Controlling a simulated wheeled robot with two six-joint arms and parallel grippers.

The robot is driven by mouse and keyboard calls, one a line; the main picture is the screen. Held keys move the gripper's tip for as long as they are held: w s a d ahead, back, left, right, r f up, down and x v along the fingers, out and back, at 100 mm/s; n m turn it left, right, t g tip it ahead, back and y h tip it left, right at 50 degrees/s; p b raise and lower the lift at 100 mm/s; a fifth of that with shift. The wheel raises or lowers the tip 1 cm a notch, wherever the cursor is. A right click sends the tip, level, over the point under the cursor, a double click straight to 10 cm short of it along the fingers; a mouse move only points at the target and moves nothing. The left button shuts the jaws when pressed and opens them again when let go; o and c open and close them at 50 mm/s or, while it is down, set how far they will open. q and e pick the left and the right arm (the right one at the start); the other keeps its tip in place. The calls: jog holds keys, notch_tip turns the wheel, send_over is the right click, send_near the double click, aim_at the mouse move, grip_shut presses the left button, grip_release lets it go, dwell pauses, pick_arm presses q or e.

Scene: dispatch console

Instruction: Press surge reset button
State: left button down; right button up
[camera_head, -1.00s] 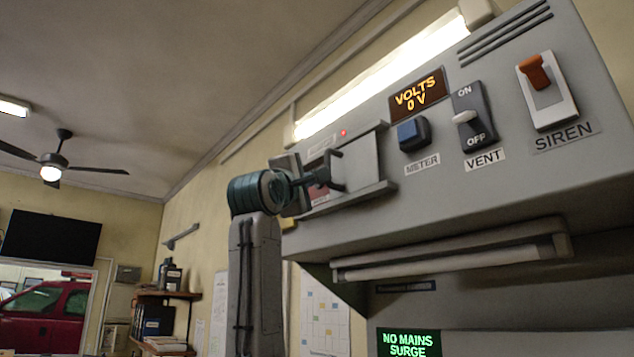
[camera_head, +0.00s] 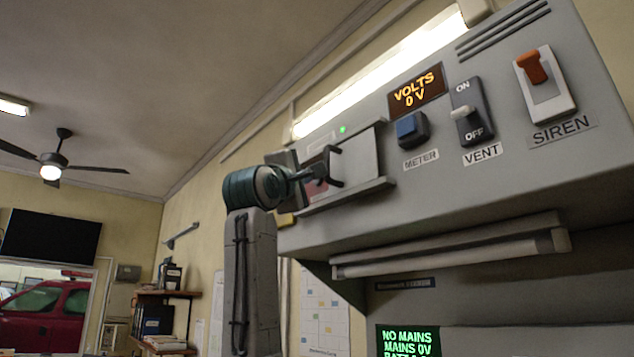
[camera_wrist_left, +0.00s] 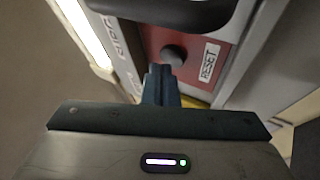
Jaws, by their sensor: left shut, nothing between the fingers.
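The surge reset button is a dark round knob (camera_wrist_left: 173,55) on a red plate (camera_wrist_left: 151,42) in the left wrist view, beside a white RESET label (camera_wrist_left: 209,62). In the head view the red plate (camera_head: 318,188) shows only partly behind my left gripper (camera_head: 330,168), and the button is hidden. My left gripper is shut and empty. In the left wrist view its fingertips (camera_wrist_left: 162,72) are right at the button's lower edge; I cannot tell whether they touch it. A small green light (camera_head: 342,129) is lit above the recess. My right gripper is not in view.
A grey cover plate (camera_head: 362,158) and a ledge (camera_head: 350,195) border the recess. To the right are the blue meter button (camera_head: 407,128), vent switch (camera_head: 470,112) and siren switch (camera_head: 543,85). The volts display (camera_head: 416,91) reads 0 V. A green-text screen (camera_head: 408,341) reads NO MAINS, MAINS 0V.

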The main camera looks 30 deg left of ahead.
pick_arm(q)
jog(key=shift+s+a, duration=0.1)
jog(key=shift+s, duration=0.15)
jog(key=s, duration=0.1)
jog(key=s+a+b, duration=0.1)
jog(key=s, duration=0.1)
jog(key=s+a+b, duration=0.1)
jog(key=shift+s, duration=0.3)
jog(key=shift+w+d, duration=0.1)
dwell(1.0)
